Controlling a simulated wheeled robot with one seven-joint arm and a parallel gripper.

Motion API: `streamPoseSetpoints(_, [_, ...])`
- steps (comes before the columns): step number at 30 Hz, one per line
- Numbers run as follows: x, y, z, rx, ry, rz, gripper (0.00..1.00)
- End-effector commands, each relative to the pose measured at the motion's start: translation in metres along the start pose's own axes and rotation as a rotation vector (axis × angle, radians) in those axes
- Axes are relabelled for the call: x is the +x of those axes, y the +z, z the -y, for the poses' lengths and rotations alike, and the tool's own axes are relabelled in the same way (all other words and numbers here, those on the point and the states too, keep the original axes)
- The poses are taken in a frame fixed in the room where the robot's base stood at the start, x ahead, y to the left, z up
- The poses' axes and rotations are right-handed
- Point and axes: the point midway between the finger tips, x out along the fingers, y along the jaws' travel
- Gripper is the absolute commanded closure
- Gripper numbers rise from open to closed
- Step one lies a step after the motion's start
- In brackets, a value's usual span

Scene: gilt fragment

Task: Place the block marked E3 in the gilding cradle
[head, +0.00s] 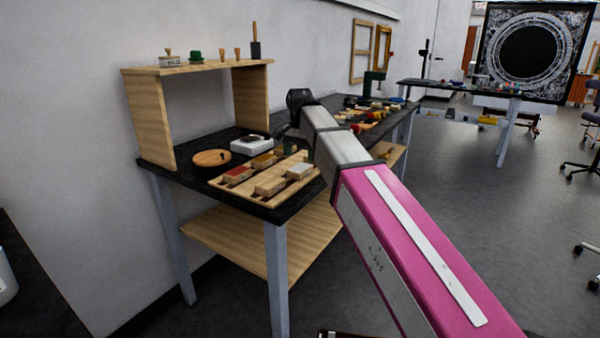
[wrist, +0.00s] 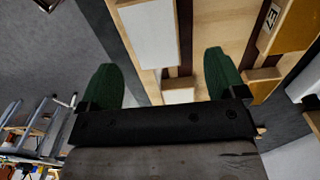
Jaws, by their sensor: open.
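My gripper (wrist: 163,75) is open, with its two green fingers apart. In the wrist view a white-topped block (wrist: 149,32) lies ahead, between the lines of the fingers, with nothing gripped. A smaller pale block face (wrist: 178,91) shows close to the gripper body. A label reading E7 (wrist: 269,17) is on a wooden piece at the upper right. In the head view, a wooden rack (head: 255,196) holds several blocks, among them red-topped (head: 237,174), yellow-topped (head: 264,160) and white-topped (head: 299,171) ones. I cannot read E3 anywhere, nor tell which thing is the gilding cradle.
A round wooden disc (head: 211,158) and a white box with a dark round top (head: 250,145) stand behind the rack. A wooden shelf (head: 196,67) rises at the table's back left. Tools crowd the right part of the table. Open floor (head: 470,210) lies to the right.

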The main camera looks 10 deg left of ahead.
Motion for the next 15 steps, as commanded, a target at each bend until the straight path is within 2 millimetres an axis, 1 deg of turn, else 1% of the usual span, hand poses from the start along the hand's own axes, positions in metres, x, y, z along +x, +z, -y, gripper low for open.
streamPoseSetpoints(4, [0.013, 0.004, -0.004, 0.000, 0.000, 0.000, 0.11])
streamPoseSetpoints(8, [0.032, 0.010, -0.008, -0.001, 0.001, 0.001, 0.11])
streamPoseSetpoints(12, [0.047, 0.008, -0.006, 0.000, 0.000, 0.000, 0.11])
streamPoseSetpoints(15, [0.050, 0.007, -0.006, 0.000, 0.000, 0.000, 0.11])
